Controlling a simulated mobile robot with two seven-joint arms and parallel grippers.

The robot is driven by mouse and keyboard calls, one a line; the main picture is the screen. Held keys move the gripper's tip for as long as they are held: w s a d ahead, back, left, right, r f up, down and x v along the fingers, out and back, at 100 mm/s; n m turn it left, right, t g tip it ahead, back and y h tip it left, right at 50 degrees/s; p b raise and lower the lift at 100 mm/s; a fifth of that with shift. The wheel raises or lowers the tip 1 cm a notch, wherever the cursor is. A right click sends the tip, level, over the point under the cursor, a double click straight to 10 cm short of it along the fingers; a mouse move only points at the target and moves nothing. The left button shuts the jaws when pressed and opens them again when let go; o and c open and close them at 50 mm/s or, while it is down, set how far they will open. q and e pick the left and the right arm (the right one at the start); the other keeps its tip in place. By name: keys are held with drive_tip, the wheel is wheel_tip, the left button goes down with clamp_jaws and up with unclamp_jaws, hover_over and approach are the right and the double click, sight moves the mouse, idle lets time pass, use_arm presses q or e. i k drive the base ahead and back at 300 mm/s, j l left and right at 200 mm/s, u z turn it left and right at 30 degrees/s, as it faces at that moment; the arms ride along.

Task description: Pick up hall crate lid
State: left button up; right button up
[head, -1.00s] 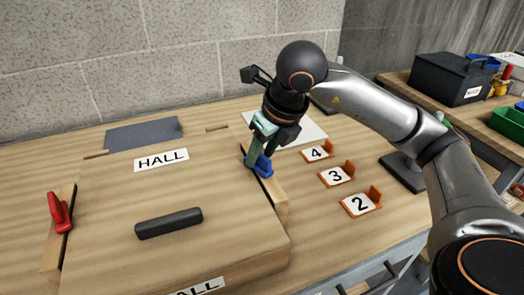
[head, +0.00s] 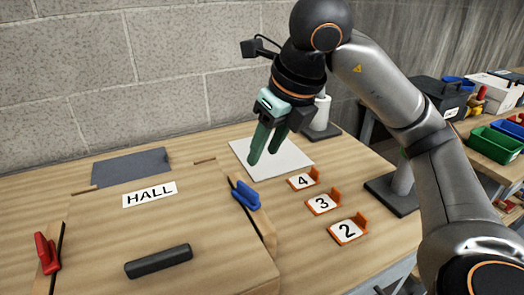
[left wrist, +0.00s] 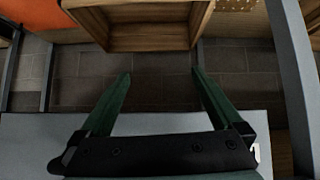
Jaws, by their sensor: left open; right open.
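The hall crate lid (head: 95,235) is a wooden panel with a black bar handle (head: 158,261) and a white HALL label (head: 149,194). It lies on the crate on the bench. A red clamp (head: 46,253) is on its left side and a blue clamp (head: 245,195) on its right side. My right gripper (head: 265,160) is open and empty, above and beyond the blue clamp, over a white sheet. My left gripper (left wrist: 160,85) is out of the head view; in the left wrist view it is open and empty, away from the lid.
Orange holders numbered 4 (head: 303,181), 3 (head: 322,203) and 2 (head: 346,230) stand right of the crate. A white sheet (head: 290,154) and a dark grey panel (head: 131,167) lie behind. A second bench holds a black box (head: 440,96) and a green bin (head: 494,145).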

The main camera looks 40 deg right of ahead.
sight(183, 231)
drive_tip(key=k, duration=1)
